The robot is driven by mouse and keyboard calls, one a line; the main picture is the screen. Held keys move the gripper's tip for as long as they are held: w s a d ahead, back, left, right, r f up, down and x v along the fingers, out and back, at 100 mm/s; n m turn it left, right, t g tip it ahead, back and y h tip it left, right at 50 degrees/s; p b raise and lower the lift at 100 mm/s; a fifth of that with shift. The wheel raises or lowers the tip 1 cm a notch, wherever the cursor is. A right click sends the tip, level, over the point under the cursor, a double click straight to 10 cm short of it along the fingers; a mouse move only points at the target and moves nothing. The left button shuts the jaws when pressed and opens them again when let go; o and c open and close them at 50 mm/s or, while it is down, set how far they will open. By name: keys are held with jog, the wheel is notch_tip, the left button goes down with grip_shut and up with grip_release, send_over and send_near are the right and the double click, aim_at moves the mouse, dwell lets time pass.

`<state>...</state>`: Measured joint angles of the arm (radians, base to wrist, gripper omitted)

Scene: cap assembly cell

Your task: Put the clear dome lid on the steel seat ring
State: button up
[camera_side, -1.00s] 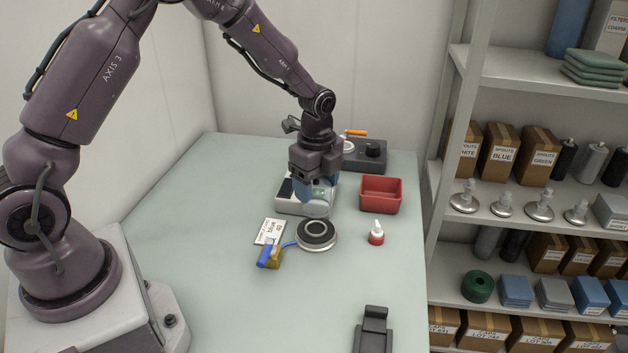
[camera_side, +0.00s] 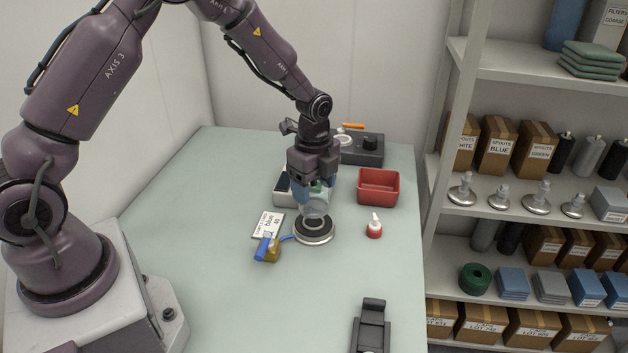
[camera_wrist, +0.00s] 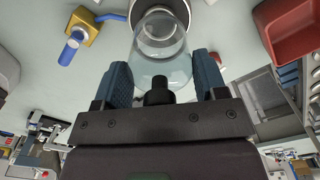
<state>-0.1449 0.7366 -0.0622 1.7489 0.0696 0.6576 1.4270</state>
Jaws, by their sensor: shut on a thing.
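The clear dome lid (camera_side: 316,207) is held between the blue fingers of my gripper (camera_side: 316,194), which is shut on it. In the wrist view the see-through lid (camera_wrist: 160,62) sits between the two fingertips (camera_wrist: 162,78). The steel seat ring (camera_side: 314,239), a bright round ring with a dark band, rests on the table just below the lid. In the wrist view the ring (camera_wrist: 184,8) shows partly behind the lid. The lid's lower edge overlaps the ring's far side in the side view; I cannot tell whether they touch.
A brass block with a blue handle (camera_side: 268,250) is at the ring's left, by a label card (camera_side: 267,226).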

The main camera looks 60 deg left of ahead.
dwell(0.4)
jog(key=shift+f, duration=0.5)
jog(key=shift+f, duration=0.1)
jog(key=shift+f, duration=0.7)
jog(key=shift+f, duration=0.1)
jog(key=shift+f, duration=0.3)
jog(key=shift+f, duration=0.25)
dwell(0.8)
jog(key=o, duration=1)
